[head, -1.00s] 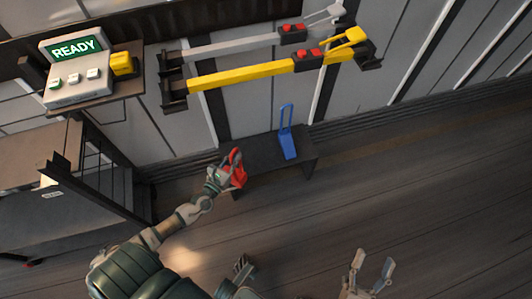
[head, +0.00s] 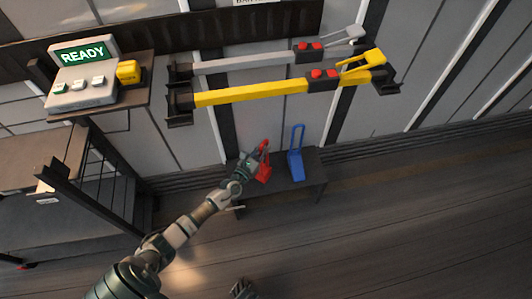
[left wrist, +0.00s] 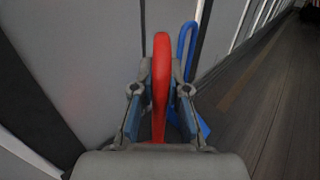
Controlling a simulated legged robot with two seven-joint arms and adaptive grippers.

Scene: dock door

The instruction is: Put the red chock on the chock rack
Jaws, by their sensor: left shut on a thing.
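The red chock (head: 264,173) has a wedge base and an upright loop handle. My left gripper (head: 254,156) is shut on its handle; the left wrist view shows the red handle (left wrist: 160,85) upright between the fingers (left wrist: 157,100). The chock rack (head: 314,172) is a low dark bench against the wall. The red chock is at its left part, left of the blue chock; I cannot tell whether its base touches the top.
The blue chock (head: 296,165) stands on the rack, close right of the red one; it also shows in the left wrist view (left wrist: 185,45). Yellow (head: 250,93) and grey (head: 245,62) bars are on the wall above. A READY control box (head: 85,85) is at upper left.

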